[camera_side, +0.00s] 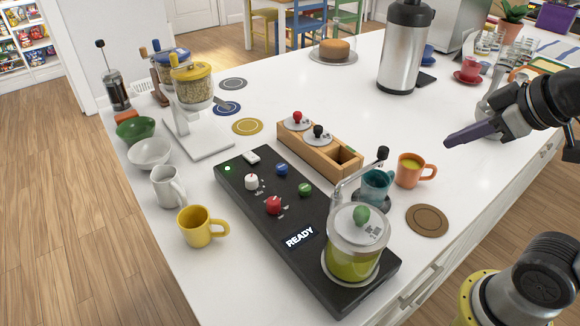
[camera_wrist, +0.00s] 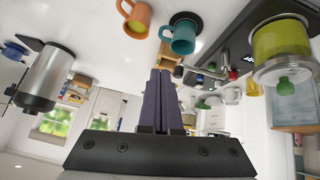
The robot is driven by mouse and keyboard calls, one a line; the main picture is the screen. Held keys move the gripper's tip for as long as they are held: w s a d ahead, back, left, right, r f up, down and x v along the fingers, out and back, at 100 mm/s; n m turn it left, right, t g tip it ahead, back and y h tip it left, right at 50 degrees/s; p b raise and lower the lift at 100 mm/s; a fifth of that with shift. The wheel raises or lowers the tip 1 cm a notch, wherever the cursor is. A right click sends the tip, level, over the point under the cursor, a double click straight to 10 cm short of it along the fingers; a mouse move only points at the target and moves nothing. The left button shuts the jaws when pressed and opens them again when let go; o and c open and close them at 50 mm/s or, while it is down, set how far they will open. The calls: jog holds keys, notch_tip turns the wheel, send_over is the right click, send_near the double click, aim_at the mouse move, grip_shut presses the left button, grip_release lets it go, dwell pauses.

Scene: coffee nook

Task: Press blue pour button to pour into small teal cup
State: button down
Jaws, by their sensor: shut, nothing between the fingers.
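The black control panel (camera_side: 300,262) lies on the white counter and its display (camera_side: 300,237) reads READY. The blue button (camera_side: 281,169) sits on its upper right part, with a green button (camera_side: 305,189) nearer the display. The small teal cup (camera_side: 376,187) stands at the panel's right side, under a metal spout arm; in the wrist view the teal cup (camera_wrist: 183,40) shows upside down. I cannot see into it clearly. My gripper (camera_side: 449,141) is shut and empty, raised at the right, away from the button. In the wrist view its purple fingers (camera_wrist: 158,75) are together.
A glass jar of green liquid (camera_side: 352,262) stands on the panel's front end. An orange mug (camera_side: 412,168) stands right of the teal cup. A wooden box with two knobbed lids (camera_side: 320,155) lies between panel and counter middle. A steel dispenser (camera_side: 403,50) stands behind.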

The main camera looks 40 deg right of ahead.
jog(key=w+a+r+n+t, duration=0.25)
jog(key=w+r, duration=0.25)
jog(key=w, duration=0.6)
jog(key=n+g+y, duration=0.1)
jog(key=n+y, duration=0.2)
jog(key=n, duration=0.4)
send_over(287, 168)
notch_tip(287, 168, down, 8)
jog(key=shift+f, duration=0.1)
jog(key=shift+f, duration=4.4)
jog(key=shift+f+h, duration=0.1)
jog(key=shift+h, duration=0.2)
jog(key=shift+f, duration=0.3)
